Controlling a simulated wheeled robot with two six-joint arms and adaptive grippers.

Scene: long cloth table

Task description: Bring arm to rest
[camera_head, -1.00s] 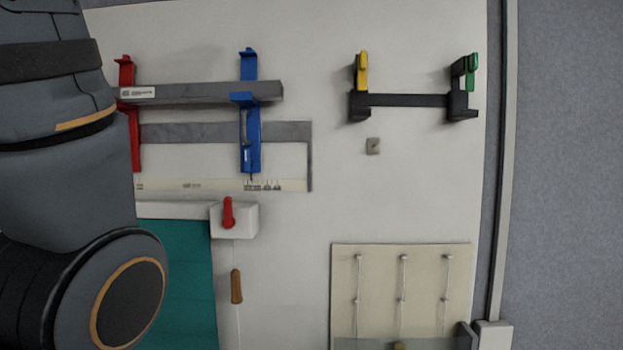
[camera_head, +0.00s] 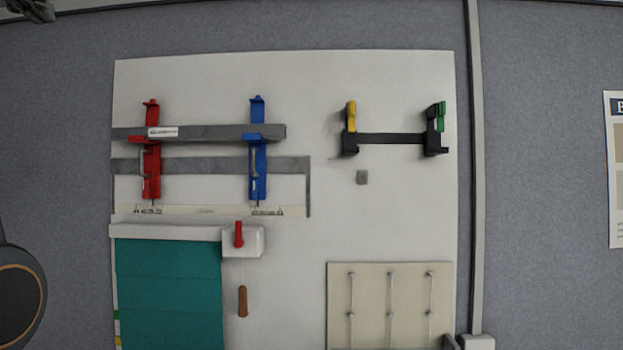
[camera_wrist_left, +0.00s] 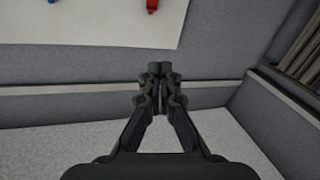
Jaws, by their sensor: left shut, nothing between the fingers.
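My left gripper (camera_head: 30,9) shows only as dark fingertips at the top left corner of the head view, apart from the board. In the left wrist view the gripper (camera_wrist_left: 160,88) has its two fingers together with nothing between them, in front of a grey wall. A rounded part of my left arm (camera_head: 18,305) shows at the left edge of the head view. My right gripper is not in view.
A white board (camera_head: 300,225) on the grey wall holds a red clamp (camera_head: 152,180), a blue clamp (camera_head: 258,180), a black bracket (camera_head: 390,139), a teal blind (camera_head: 168,290) and a cream panel (camera_head: 370,300). A vertical rail (camera_head: 476,180) runs right of it.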

